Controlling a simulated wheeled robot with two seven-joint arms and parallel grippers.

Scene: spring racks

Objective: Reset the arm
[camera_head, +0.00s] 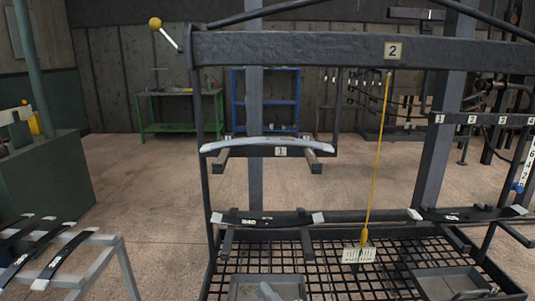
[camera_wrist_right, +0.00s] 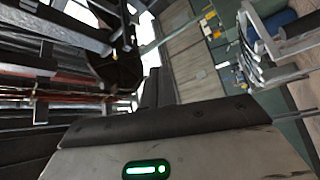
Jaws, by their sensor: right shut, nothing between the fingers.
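My right gripper (camera_wrist_right: 158,88) shows in the right wrist view as a dark palm and fingers above a pale housing with a green-lit indicator. Its fingers are shut with nothing between them, and it touches no spring or rack part that I can see. I cannot make it out clearly in the head view. My left gripper is not in view. In the head view, a pale curved leaf spring (camera_head: 268,146) lies across the upper rack support marked 1. Dark leaf springs with light ends lie on the lower rack, at the middle (camera_head: 270,218) and at the right (camera_head: 468,213).
The rack's top beam (camera_head: 290,48) carries a 2 label. A yellow rod (camera_head: 377,150) hangs from it to a white tag. More springs (camera_head: 55,255) lie on a grey stand at left. A mesh shelf (camera_head: 320,259) holds trays. Open floor (camera_head: 140,180) lies behind left.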

